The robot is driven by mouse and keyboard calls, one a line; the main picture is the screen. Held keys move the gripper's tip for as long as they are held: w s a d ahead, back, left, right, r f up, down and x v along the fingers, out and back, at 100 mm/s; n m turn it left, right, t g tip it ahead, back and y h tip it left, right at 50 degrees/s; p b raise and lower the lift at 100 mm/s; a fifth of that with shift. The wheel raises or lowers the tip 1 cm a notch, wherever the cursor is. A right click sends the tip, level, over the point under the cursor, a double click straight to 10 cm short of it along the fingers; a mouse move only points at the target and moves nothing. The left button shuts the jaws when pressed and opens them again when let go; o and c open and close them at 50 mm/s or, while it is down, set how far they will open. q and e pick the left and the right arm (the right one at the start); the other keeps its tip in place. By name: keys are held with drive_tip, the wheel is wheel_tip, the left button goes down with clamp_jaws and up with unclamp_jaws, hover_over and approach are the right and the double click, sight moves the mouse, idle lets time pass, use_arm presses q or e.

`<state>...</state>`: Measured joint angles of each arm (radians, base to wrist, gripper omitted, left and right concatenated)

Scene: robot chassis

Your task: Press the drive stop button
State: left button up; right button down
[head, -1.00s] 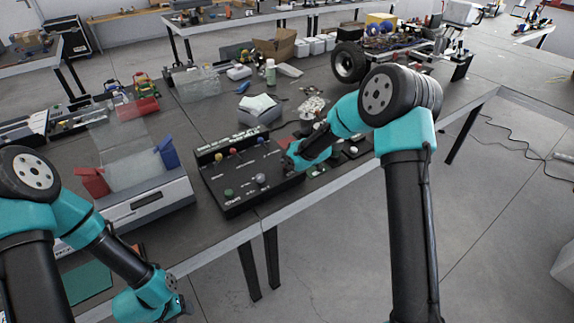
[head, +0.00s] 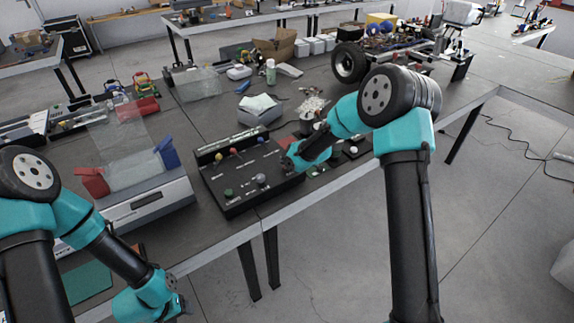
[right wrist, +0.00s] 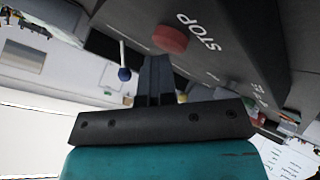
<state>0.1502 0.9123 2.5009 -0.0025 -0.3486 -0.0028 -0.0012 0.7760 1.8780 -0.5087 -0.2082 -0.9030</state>
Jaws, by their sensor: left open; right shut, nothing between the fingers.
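The black control panel (head: 235,190) lies on the table in the head view, with several coloured knobs and levers on it. In the right wrist view, a round red button (right wrist: 170,39) sits beside the white word STOP (right wrist: 199,32). My right gripper (right wrist: 156,60) is shut and empty, its fingertips close to the red button and overlapping its lower edge in the picture. I cannot tell whether they touch. In the head view, the right gripper (head: 289,162) is at the panel's right end, and I cannot make out the button there. My left gripper (head: 182,305) is low at the front, away from the panel, open.
A grey box-like device with red and blue clamps (head: 150,208) stands left of the panel. A grey bin (head: 259,111) is behind the panel. A wheeled chassis (head: 390,48) stands at the back right. A blue-tipped lever (right wrist: 124,74) shows near my right fingers.

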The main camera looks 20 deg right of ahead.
drive_tip(key=shift+r, duration=3.15)
drive_tip(key=shift+f, duration=0.1)
